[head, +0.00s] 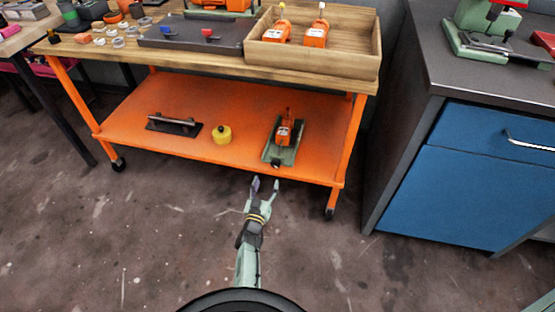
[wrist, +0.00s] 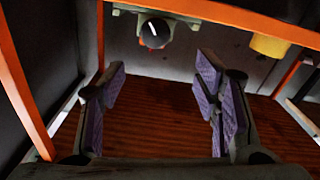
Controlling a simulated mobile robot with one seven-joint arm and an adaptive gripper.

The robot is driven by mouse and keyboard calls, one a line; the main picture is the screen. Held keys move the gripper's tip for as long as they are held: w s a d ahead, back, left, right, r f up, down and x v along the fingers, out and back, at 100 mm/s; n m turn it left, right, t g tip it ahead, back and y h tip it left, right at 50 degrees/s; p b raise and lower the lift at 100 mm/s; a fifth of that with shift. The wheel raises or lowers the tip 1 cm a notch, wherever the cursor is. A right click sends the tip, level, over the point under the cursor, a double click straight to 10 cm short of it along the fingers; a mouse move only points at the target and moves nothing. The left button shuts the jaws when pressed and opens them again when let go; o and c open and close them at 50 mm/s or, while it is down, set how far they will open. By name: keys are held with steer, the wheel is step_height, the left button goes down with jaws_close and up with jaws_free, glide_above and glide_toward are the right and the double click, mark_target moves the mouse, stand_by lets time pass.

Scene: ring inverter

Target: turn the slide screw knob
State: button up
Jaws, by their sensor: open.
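The slide (head: 286,143) is a grey-green base on the orange lower shelf, with an orange block (head: 285,130) on it. Its dark round screw knob (head: 276,163) sits at its front end, near the shelf's front edge. In the wrist view the knob (wrist: 155,33) is a black disc with a white mark, at the top centre. My gripper (head: 263,187) is in front of the shelf, just short of the knob. Its purple-padded fingers are apart and empty in the wrist view (wrist: 158,88). The knob appears beyond the fingertips, roughly in line with the gap, and apart from them.
The orange shelf (head: 155,108) also holds a yellow round piece (head: 221,134) and a dark plate with a bar (head: 175,125) to the left. An orange cart leg (head: 350,140) stands at the right. The wooden top (head: 190,65) overhangs the shelf.

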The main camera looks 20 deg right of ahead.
mark_target(275, 165)
steer(key=shift+m, duration=0.3)
steer(key=b+x, duration=0.3)
steer(key=f+b+x, duration=0.1)
steer(key=b+x, duration=0.4)
steer(key=x, duration=0.1)
steer(key=shift+s+d+f+b, duration=0.1)
steer(key=shift+d+f+b, duration=0.2)
steer(key=shift+d+b, duration=0.15)
steer(key=shift+w+d+r, duration=0.25)
steer(key=shift+w+d, duration=0.05)
steer(key=shift+w, duration=0.15)
steer(key=shift+c, duration=0.2)
steer(key=c, duration=1.1)
steer(key=shift+b, duration=0.35)
